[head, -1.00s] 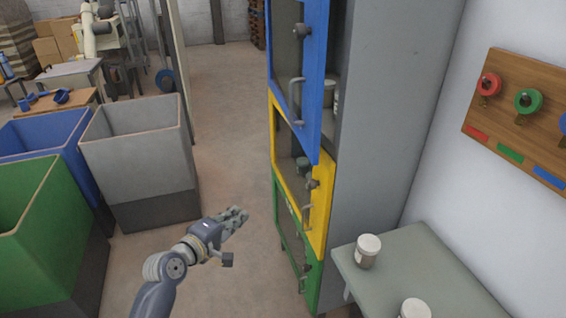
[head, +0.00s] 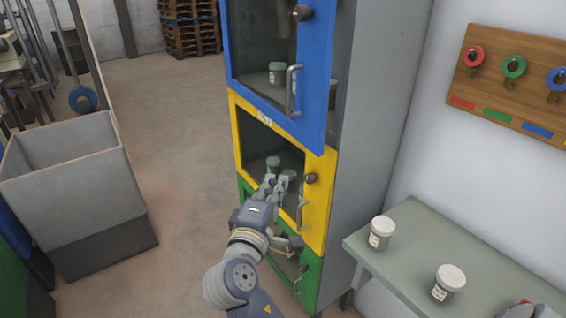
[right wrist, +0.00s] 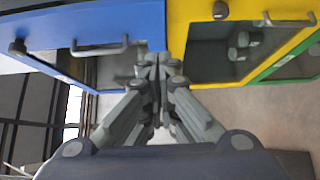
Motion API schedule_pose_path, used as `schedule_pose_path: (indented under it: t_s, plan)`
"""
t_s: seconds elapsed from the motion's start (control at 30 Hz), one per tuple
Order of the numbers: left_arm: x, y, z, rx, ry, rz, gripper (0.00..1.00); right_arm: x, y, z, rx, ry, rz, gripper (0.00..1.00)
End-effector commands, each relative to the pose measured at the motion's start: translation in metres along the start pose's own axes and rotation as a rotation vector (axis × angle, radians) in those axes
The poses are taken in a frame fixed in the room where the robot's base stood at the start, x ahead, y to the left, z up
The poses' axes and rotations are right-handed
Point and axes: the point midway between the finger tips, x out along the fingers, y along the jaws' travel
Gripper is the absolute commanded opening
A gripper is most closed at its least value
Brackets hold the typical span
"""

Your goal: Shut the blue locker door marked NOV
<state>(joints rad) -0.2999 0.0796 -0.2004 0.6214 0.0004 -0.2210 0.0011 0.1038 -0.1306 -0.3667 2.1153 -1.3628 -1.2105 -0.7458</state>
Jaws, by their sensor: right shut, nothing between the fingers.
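The blue locker door (head: 316,75) is the top door of a tall grey locker. It stands ajar, with a gap along its right edge where the inside shows. Its bar handle (head: 293,92) and dark knob (head: 302,13) face me. No NOV mark is readable. My right gripper (head: 275,180) is shut and empty, in front of the yellow door (head: 318,205) and below the blue door. In the right wrist view the shut fingers (right wrist: 155,72) point at the border between the blue door (right wrist: 90,32) and the yellow door (right wrist: 190,18). My left gripper is not in view.
The green door (head: 312,285) is lowest. A grey shelf (head: 415,275) with white-lidded jars (head: 381,232) stands right of the locker. A grey bin (head: 75,165) stands left, with open floor (head: 175,120) between. A board with coloured rings (head: 535,95) hangs on the wall.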

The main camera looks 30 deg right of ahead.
Motion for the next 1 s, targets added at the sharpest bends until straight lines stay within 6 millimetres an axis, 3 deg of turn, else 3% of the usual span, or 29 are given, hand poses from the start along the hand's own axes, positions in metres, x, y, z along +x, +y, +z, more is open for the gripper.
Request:
schedule_pose_path:
  t_s: [0.17, 0.6, 0.8, 1.0]
  plan:
    - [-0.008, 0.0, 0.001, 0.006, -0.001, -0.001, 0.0, 0.016, 0.005, 0.002, -0.002, -0.007, 0.005, 0.0]
    - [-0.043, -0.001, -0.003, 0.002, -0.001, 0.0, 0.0, 0.105, 0.007, 0.006, -0.004, -0.007, 0.003, 0.0]
    - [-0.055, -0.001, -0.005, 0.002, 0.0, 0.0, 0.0, 0.122, 0.004, 0.025, -0.001, -0.004, 0.003, 0.0]
    - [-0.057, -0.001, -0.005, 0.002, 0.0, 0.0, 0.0, 0.127, 0.002, 0.03, 0.001, -0.002, 0.002, 0.0]
